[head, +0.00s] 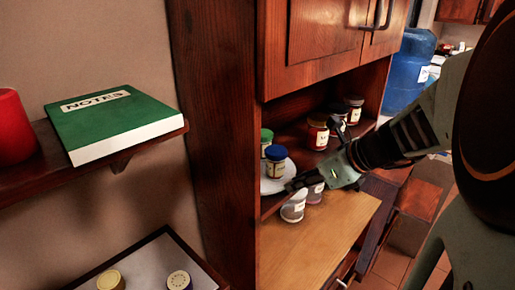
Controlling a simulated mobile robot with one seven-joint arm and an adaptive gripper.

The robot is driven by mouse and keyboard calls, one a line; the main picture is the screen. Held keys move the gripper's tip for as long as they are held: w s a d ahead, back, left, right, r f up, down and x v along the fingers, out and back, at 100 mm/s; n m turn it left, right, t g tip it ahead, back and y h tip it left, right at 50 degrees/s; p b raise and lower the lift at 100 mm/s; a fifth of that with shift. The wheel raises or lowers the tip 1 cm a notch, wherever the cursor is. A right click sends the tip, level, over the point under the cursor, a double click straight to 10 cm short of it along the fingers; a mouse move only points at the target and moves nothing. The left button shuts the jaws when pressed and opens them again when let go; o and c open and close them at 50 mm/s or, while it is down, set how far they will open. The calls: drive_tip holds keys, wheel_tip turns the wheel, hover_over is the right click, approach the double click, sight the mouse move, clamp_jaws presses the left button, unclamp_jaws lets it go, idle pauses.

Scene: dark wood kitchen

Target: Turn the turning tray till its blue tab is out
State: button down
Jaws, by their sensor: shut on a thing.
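The turning tray (270,186) is a pale round disc on the open shelf of the cabinet, partly hidden by the cabinet post at its left. A blue-lidded jar (275,162) and a green-lidded jar (266,140) stand at the tray. My gripper (289,187) reaches in from the right, its fingertips at the tray's right front edge. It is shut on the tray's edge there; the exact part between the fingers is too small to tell. I cannot make out the blue tab.
Two pale jars (293,207) stand just below my gripper, near the wooden counter (318,232). Several dark-lidded jars, one red-brown (318,132), stand farther right on the shelf. The cabinet post (220,130) borders the left; the upper doors (320,35) hang above.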

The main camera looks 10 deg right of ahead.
drive_tip(key=shift+a, duration=0.1)
idle(0.6)
drive_tip(key=c, duration=1.8)
unclamp_jaws()
drive_tip(key=shift+s, duration=0.1)
drive_tip(key=shift+c, duration=0.2)
